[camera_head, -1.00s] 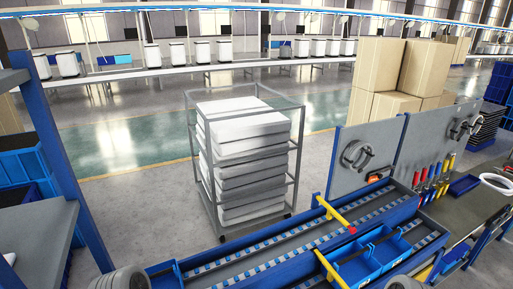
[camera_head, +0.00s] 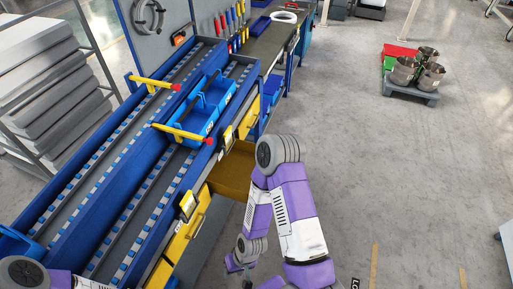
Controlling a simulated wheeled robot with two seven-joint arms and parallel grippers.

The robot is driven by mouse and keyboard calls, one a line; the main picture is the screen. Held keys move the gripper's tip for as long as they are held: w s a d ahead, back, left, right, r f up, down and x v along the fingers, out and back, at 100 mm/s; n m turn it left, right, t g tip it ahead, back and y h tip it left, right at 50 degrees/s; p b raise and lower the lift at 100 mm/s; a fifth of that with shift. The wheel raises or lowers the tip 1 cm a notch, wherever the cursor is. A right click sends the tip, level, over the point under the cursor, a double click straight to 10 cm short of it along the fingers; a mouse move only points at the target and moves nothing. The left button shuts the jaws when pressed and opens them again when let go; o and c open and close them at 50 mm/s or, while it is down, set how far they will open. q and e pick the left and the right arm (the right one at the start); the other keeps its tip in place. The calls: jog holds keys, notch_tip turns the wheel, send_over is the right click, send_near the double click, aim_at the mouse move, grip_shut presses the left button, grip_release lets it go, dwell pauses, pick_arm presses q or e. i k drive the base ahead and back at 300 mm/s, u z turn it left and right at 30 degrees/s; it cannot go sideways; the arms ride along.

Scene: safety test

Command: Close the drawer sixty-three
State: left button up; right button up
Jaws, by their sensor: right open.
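A drawer (camera_head: 233,172) stands pulled out of the workbench's side, near the middle of the view. Its inside is brown and looks empty; my right arm hides its outer end. Closed yellow drawer fronts show on either side of it, one nearer (camera_head: 186,232) and one farther (camera_head: 249,121). Their numbers are too small to read. My right gripper (camera_head: 238,267) is open and empty, low at the bottom, in front of the bench and apart from the open drawer. Part of my left arm shows at the bottom left corner; its gripper is out of view.
The bench carries roller tracks (camera_head: 110,190), a blue bin (camera_head: 203,112) and yellow bars with red ends (camera_head: 183,132). A grey rack of white slabs (camera_head: 45,90) stands left. A low platform with metal pots (camera_head: 405,72) stands at the upper right. The floor between is clear.

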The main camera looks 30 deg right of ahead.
aim_at(230, 177)
jog(key=z, duration=0.6)
jog(key=k, duration=0.2)
jog(key=z, duration=1.15)
jog(key=i, duration=0.9)
jog(key=u, duration=0.85)
jog(key=i, duration=0.3)
jog(key=u, duration=0.25)
